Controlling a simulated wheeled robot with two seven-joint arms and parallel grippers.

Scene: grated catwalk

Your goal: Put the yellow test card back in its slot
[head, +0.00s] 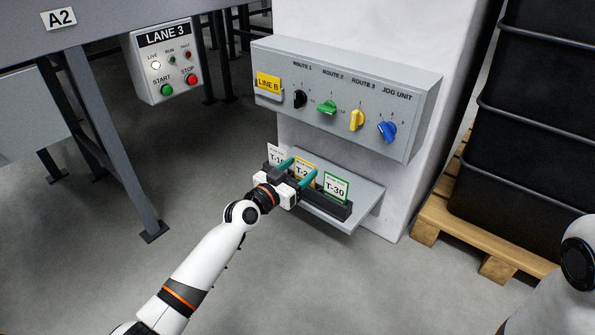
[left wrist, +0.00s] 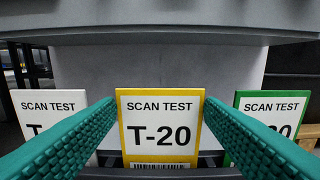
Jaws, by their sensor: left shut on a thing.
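The yellow-edged test card T-20 (head: 305,170) stands upright between the white-edged T-10 card (head: 276,155) and the green-edged T-30 card (head: 336,188) at the dark card rack (head: 342,210). My left gripper (head: 301,167) is shut on the T-20 card, one teal finger at each side edge. In the left wrist view the T-20 card (left wrist: 160,125) faces me, level with its neighbours, its barcode just above the rack's dark front edge. Its bottom edge is hidden, so I cannot tell how deep it sits. My right gripper is out of view.
The rack stands on a grey shelf (head: 368,205) on a pale column. A control box (head: 345,95) with coloured knobs overhangs the shelf. A LANE 3 panel (head: 163,62) is at the left. Black crates (head: 520,130) on a wooden pallet (head: 465,235) stand at the right.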

